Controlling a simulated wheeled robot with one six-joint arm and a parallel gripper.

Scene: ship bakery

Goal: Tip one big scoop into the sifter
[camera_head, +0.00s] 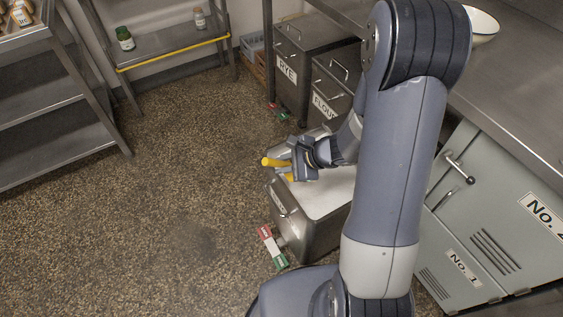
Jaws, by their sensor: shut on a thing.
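My gripper (294,169) is over the open metal bin (318,233) near the middle of the view. It is shut on a yellow handle (272,162), which sticks out to its left; I take this to be the scoop's handle. The scoop's bowl is not clearly visible, so I cannot tell what it holds. White flour-like stuff (325,197) fills the bin below my gripper. My arm hides the bin's right part. No sifter can be made out for certain.
Closed bins labelled RYE (287,70) and FLOUR (325,103) stand behind. The steel counter (510,100) and grey-green cabinets (480,220) are at right. Red, white and green pieces (266,236) lie on the floor by the bin. Shelving (60,105) stands left; the floor between is clear.

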